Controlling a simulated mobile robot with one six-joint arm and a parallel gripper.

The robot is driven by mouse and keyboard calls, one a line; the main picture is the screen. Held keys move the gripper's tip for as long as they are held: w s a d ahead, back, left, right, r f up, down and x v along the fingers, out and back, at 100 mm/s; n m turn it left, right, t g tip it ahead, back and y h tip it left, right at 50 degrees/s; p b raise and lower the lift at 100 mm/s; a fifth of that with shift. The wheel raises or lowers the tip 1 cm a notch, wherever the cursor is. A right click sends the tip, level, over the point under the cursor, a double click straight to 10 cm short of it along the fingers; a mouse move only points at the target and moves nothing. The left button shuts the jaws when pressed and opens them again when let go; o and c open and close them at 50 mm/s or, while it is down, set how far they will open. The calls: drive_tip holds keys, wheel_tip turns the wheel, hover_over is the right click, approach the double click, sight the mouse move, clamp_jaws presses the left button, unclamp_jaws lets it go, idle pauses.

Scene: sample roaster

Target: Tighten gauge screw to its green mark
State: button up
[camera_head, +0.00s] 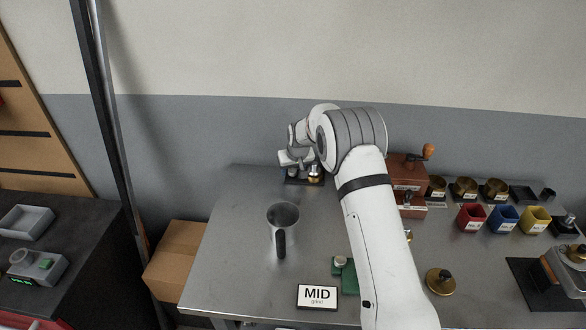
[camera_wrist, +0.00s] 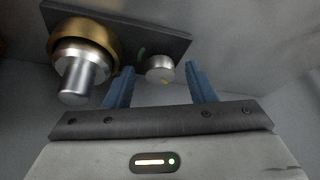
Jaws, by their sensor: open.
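The gauge screw looks like a small silver knob (camera_wrist: 160,67) on a dark plate (camera_wrist: 165,30) in the wrist view. My gripper (camera_wrist: 160,74) is open, with one blue finger on each side of the knob and visible gaps between. In the head view my gripper (camera_head: 293,163) is over the dark plate (camera_head: 303,181) at the back of the table and hides most of the knob's area.
A brass and silver cylinder (camera_wrist: 85,60) stands on the plate close to my left finger. On the steel table (camera_head: 235,250) are a metal jug (camera_head: 283,219), a MID sign (camera_head: 317,296), a wooden grinder (camera_head: 405,172) and coloured cups (camera_head: 503,218). The table's left part is mostly clear.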

drive_tip(key=c, duration=1)
drive_tip(key=shift+o, duration=0.2)
